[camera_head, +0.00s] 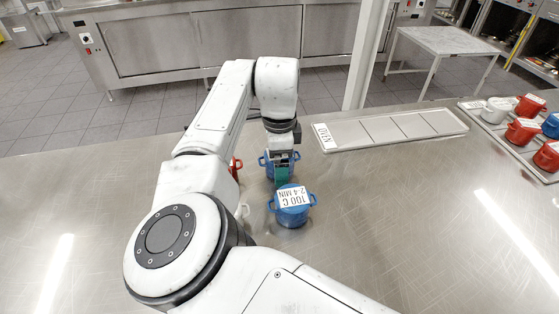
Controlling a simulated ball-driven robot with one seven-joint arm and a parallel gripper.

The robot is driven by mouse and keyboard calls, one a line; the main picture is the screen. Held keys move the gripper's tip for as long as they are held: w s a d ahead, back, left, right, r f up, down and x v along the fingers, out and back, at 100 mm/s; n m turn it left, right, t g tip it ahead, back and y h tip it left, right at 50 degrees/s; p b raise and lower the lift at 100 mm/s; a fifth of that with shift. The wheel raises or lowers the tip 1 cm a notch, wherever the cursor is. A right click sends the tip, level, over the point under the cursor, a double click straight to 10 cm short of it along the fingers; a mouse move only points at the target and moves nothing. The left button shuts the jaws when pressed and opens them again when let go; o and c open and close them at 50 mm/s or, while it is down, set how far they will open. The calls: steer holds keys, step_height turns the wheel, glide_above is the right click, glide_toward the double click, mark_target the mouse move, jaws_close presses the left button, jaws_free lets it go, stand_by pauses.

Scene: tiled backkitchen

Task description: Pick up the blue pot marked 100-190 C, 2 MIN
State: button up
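A blue pot (292,212) stands on the steel counter, and its upside-down label reads 100 C, 2-4 MIN. Another blue pot (266,166) stands just behind it, largely covered by my gripper; its label does not show. My gripper (282,179) points down at this rear pot, with its teal finger part in front of the pot's middle. Whether the fingers are apart or closed on the pot cannot be seen. I cannot tell from here which pot carries 100-190 C, 2 MIN.
A red pot (235,168) stands left of the rear blue pot, partly hidden by my arm. A tray marked OVEN (389,131) with empty sections lies behind to the right. Another tray (524,153) at the far right holds several red, white and blue pots. The right front counter is clear.

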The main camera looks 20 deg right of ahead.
steer(key=c, duration=1.2)
steer(key=shift+r, duration=0.15)
